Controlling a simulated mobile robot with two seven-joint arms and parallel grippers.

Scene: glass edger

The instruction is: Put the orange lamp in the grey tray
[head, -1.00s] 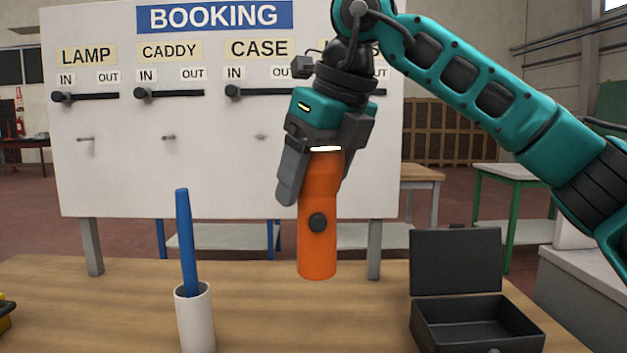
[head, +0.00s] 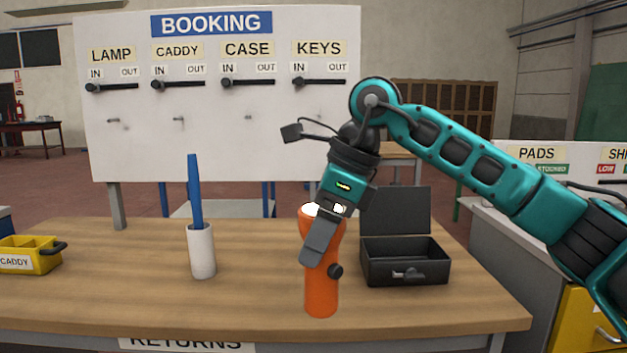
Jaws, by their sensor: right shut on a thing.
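The orange lamp (head: 321,292) is upright near the front edge of the table in the head view, with a dark round knob on its side. My right gripper (head: 320,248) is shut on its upper part, coming down at a slant. One finger shows across the front of the lamp; the other is hidden. I cannot tell whether the lamp's base touches the table or hangs just above it. No grey tray is in view. My left gripper is not in view.
The wooden table (head: 130,290) holds a yellow caddy (head: 30,258), a white cup (head: 201,252) with a blue stick, and an open dark case (head: 405,262) close right of the lamp. A BOOKING board (head: 220,150) stands behind. A counter with yellow drawers (head: 590,325) is at right.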

